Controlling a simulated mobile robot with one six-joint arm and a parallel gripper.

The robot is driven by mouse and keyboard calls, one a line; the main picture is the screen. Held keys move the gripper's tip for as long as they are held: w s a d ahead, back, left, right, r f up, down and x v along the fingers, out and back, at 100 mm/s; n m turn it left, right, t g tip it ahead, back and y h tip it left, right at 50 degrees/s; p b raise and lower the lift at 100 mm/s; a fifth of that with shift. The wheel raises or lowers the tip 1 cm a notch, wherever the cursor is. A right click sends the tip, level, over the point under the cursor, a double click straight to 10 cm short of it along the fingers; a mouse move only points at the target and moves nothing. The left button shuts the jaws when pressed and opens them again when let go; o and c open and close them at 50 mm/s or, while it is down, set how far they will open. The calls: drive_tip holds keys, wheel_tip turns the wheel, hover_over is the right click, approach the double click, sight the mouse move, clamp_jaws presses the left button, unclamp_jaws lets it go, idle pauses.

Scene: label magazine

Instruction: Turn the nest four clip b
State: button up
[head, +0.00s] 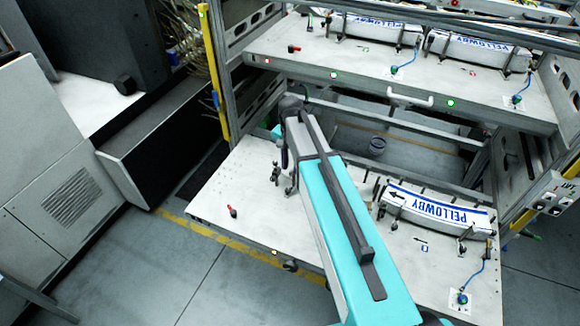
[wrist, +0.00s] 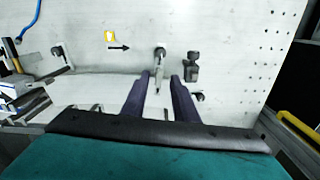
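My gripper (wrist: 160,77) is open in the wrist view, its two dark fingers pointing at the pale plate. A small metal clip (wrist: 160,52) with a dark head stands just past the fingertips. Its thin lever reaches down between the fingers, with a gap showing on both sides. A second clip (wrist: 58,51) stands further left on the same plate. No readable mark shows which clip is b. In the head view my arm hides part of the lower plate (head: 232,190), and metal clip parts (head: 276,174) show just left of it.
A printed arrow (wrist: 119,47) and yellow mark (wrist: 110,36) lie left of the clip. A PELLOWBY label stack (head: 436,208) sits on the lower plate's right. An upper shelf (head: 390,75) overhangs behind.

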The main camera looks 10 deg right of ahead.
drive_tip(key=shift+f, duration=0.85)
drive_tip(key=shift+c, duration=0.6)
clamp_jaws()
drive_tip(key=shift+a, duration=0.1)
